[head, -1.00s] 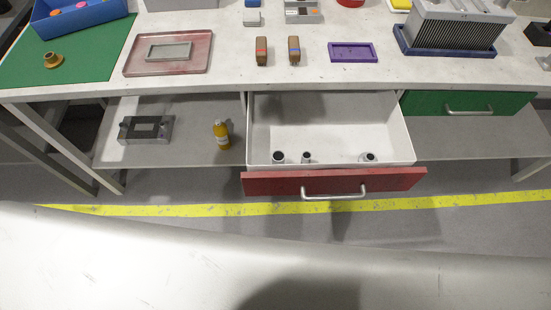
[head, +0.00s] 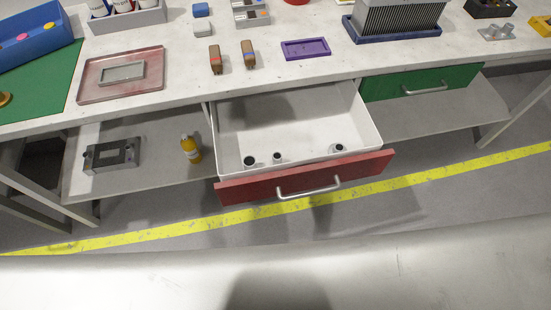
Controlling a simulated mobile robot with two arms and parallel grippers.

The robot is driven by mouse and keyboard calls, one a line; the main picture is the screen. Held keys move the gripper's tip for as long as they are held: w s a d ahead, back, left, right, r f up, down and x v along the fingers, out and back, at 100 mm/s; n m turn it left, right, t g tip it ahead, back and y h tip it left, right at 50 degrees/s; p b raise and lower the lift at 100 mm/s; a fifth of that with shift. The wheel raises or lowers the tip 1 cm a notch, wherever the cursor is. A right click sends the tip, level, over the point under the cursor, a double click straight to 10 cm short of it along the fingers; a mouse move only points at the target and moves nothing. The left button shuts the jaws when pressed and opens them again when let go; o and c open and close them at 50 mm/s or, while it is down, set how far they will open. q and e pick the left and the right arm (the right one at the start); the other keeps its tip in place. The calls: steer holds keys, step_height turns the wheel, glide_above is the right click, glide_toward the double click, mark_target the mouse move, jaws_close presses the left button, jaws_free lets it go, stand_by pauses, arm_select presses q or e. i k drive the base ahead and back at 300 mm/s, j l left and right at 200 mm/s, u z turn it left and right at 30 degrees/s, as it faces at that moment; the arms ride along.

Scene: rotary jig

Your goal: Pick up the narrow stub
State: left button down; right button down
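The red-fronted drawer (head: 239,190) under the bench is pulled open. Three small dark-topped stubs stand inside it near the front wall. The narrow stub (head: 277,157) is the smallest, in the middle. A wider stub (head: 249,161) is close on its left, and another stub (head: 338,148) stands farther right with a wider base. All three appear upright and apart. Neither of my grippers shows in the head view.
The drawer handle (head: 309,188) sticks out in front. A yellow bottle (head: 191,149) and a grey fixture (head: 111,155) are on the lower shelf at left. The green drawer (head: 390,86) is shut. The benchtop holds a purple tray (head: 306,49) and a pink tray (head: 88,88).

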mark_target(277, 156)
steer(key=l+u, duration=0.45)
steer(key=k+l+u, duration=0.2)
steer(key=l+u, duration=0.3)
steer(key=k+l+u, duration=0.15)
steer(key=l+u, duration=0.3)
